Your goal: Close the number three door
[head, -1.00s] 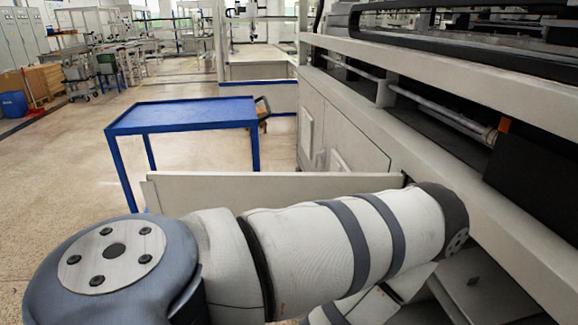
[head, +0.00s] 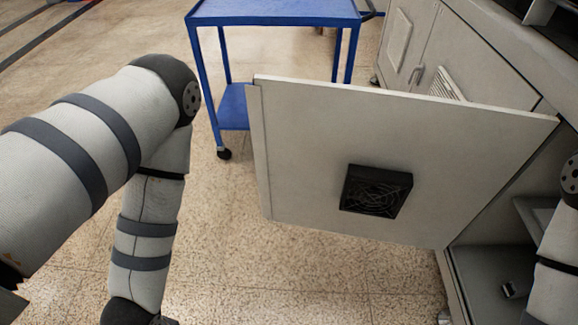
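A light grey cabinet door (head: 300,160) stands swung open in the middle of the head view. Its inner face, with a black fan unit (head: 376,191), is turned toward me. Its right edge meets the cabinet (head: 483,268), whose inside is partly visible at the lower right. No number shows on this door. My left arm reaches down on the left, apart from the door; its gripper is below the picture. Only part of my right arm shows at the right edge, and its gripper is out of view.
A blue cart (head: 275,14) stands behind the open door, with a lower shelf and a caster. Farther along the cabinet is another door (head: 405,50) with a handle and a vent. Speckled floor is clear in front of and left of the open door.

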